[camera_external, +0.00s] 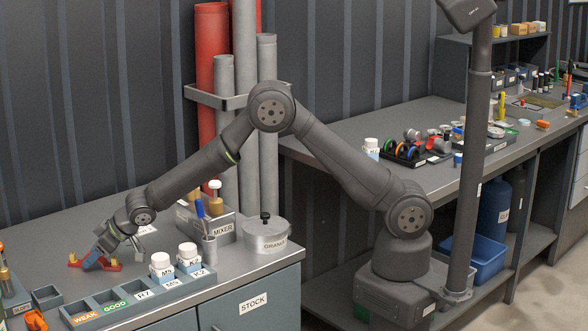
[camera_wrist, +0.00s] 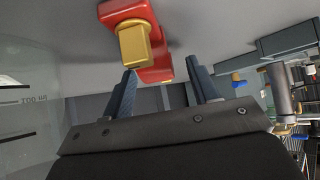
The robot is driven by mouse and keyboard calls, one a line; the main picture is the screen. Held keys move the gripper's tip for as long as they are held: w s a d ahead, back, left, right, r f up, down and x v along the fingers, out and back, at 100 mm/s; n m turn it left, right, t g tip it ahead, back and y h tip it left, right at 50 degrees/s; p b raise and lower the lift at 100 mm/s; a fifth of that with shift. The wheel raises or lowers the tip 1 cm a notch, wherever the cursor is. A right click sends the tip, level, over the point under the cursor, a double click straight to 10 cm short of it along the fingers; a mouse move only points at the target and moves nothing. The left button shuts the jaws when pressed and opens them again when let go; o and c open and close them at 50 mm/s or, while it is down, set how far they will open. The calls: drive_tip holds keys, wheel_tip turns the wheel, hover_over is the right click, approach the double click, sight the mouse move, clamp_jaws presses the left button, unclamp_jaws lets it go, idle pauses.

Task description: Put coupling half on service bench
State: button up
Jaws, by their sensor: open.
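A red piece with yellow blocks (camera_external: 113,265), which looks like the coupling half, lies on the left counter (camera_external: 262,268). My gripper (camera_external: 92,258) is low over it, tilted down, hiding its middle. In the wrist view the red and yellow piece (camera_wrist: 135,42) shows at the top, just beyond the fingertips. My gripper (camera_wrist: 163,80) has its two fingers well apart with nothing between them. A long grey bench (camera_external: 335,140) stands at the right; no label tells whether it is the service bench.
A labelled tray (camera_external: 125,303) with white-capped bottles (camera_external: 162,265) is in front of my gripper.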

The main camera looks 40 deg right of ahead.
drive_tip(key=shift+w+a+f, duration=0.15)
drive_tip(key=shift+w+f, duration=0.05)
drive_tip(key=shift+f, duration=0.05)
clamp_jaws()
